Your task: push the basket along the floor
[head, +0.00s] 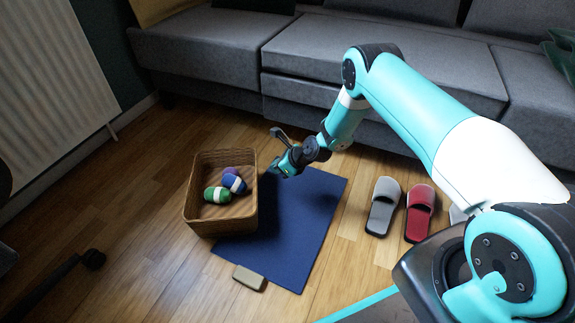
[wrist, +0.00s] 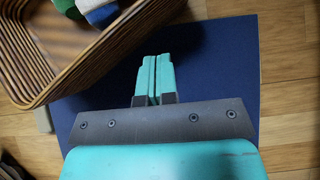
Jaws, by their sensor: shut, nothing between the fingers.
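The woven brown basket (head: 222,227) stands on the floor, partly over the left edge of a dark blue mat. It holds a green-and-white rolled item (head: 217,195) and a blue-and-white one (head: 234,182), with something purple beside them. My gripper (head: 273,168) is just right of the basket, near its back right corner. In the wrist view the basket's slatted wall (wrist: 50,75) fills the upper left, and my closed fingers (wrist: 153,78) point up over the mat, right of the wall. The fingers are shut and empty. I cannot tell whether they touch the basket.
The blue mat (head: 290,245) lies under and right of the basket, with a tan block (head: 249,278) at its front edge. A grey slipper (head: 383,207) and a red slipper (head: 420,213) lie to the right. A grey sofa (head: 310,60) stands behind; wooden floor is free at left.

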